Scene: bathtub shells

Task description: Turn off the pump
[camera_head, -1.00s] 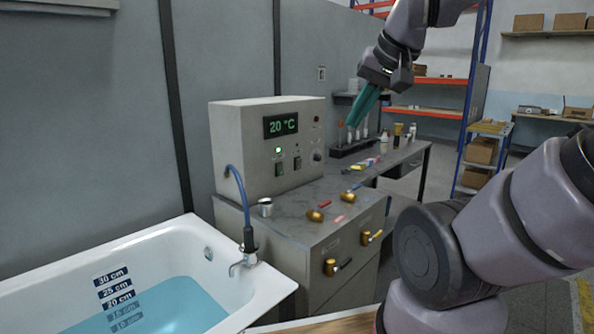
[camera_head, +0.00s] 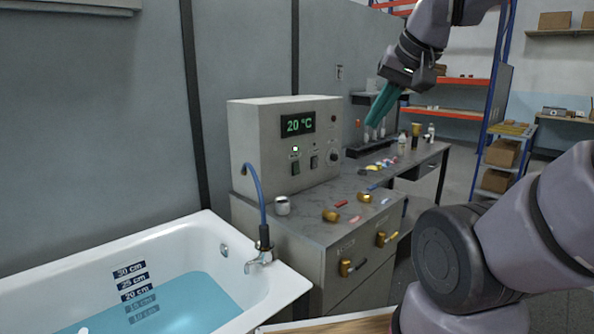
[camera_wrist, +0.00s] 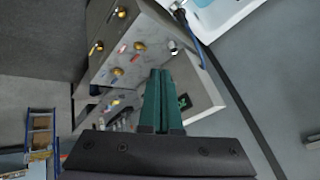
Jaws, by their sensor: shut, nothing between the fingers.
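The pump control box (camera_head: 250,145) is a light grey unit on the workbench (camera_head: 300,262). Its green display (camera_head: 297,125) reads 20 °C. Below the display, a lit green indicator (camera_head: 295,149) sits above a dark switch (camera_head: 295,168), with a second switch (camera_head: 314,162) and a round knob (camera_head: 334,156) to the right. My gripper (camera_head: 376,122) has teal fingers, pressed together and empty. It hangs in the air to the right of the box, apart from it. In the wrist view the fingers (camera_wrist: 162,75) cover part of the box, and its switches cannot be made out.
A white bathtub (camera_head: 180,235) with blue water stands at the left. Brass-coloured parts (camera_head: 330,215), a small jar (camera_head: 282,206) and bottles (camera_head: 402,142) stand on the bench.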

